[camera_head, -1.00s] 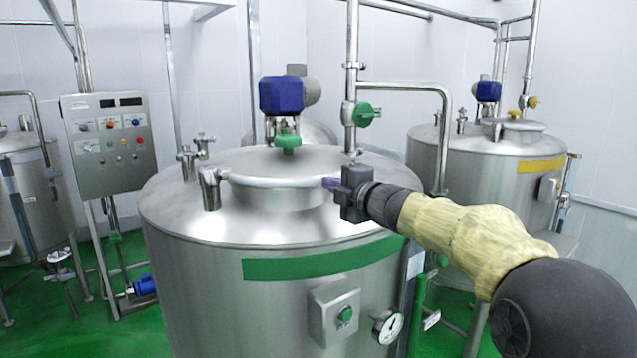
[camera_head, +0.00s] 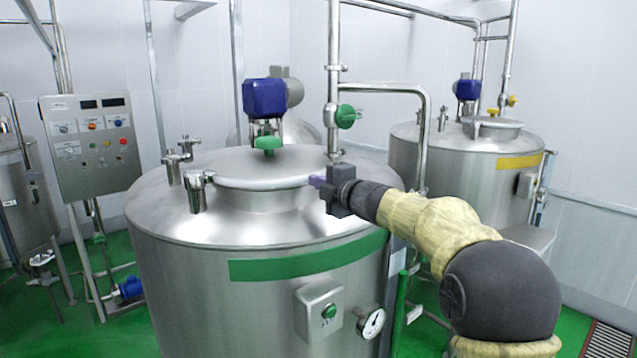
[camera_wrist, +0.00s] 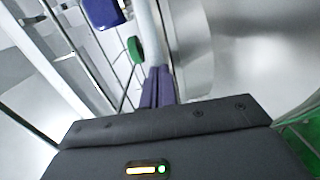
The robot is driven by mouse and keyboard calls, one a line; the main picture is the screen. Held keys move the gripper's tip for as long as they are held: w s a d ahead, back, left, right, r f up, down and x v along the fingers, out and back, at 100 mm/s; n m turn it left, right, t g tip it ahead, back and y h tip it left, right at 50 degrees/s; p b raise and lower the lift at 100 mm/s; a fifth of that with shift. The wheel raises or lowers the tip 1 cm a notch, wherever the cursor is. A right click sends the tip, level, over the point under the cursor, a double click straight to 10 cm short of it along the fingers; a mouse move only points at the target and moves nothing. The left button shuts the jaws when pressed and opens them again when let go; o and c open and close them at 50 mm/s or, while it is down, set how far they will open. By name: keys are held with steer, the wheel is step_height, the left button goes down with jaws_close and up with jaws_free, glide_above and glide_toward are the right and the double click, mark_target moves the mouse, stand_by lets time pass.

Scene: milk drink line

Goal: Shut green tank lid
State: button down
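The green-banded steel tank (camera_head: 190,262) stands in the middle of the head view. Its round steel lid (camera_head: 255,172) lies about level over the opening on top; I cannot tell whether it is fully seated. My gripper (camera_head: 316,181) is at the lid's right edge, its purple fingertips pointing left. In the wrist view the purple fingers (camera_wrist: 158,88) are side by side with almost no gap and nothing visible between them. A curved steel surface is just right of them. Whether the fingertips touch the lid is unclear.
A blue motor (camera_head: 265,98) and green knob (camera_head: 267,143) stand behind the lid. A vertical pipe with a green valve (camera_head: 346,116) rises close behind my gripper. A yellow-banded tank (camera_head: 465,175) is at right, a control panel (camera_head: 92,145) at left.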

steer(key=s+d+b, duration=0.4)
steer(key=s+d, duration=0.1)
steer(key=d, duration=0.7)
steer(key=s+d+f+m+h, duration=0.3)
steer(key=f+m+h, duration=0.1)
steer(key=f+m, duration=0.25)
steer(key=s+d+f+m+h+b, duration=0.1)
steer(key=s+d+f+m+h, duration=0.25)
steer(key=f+m, duration=0.35)
steer(key=s+d+f+m+h, duration=0.25)
steer(key=f+m+h, duration=0.2)
steer(key=f, duration=0.35)
steer(key=s+f+m+g, duration=0.4)
steer(key=s+f, duration=0.4)
steer(key=s, duration=0.4)
steer(key=s+d+f+m+g, duration=0.1)
steer(key=s+f+m+g, duration=0.3)
steer(key=s+f, duration=0.5)
steer(key=s+g+b, duration=0.1)
steer(key=s+g, duration=0.1)
steer(key=s, duration=0.1)
steer(key=shift+s+f, duration=0.15)
steer(key=shift+f, duration=0.05)
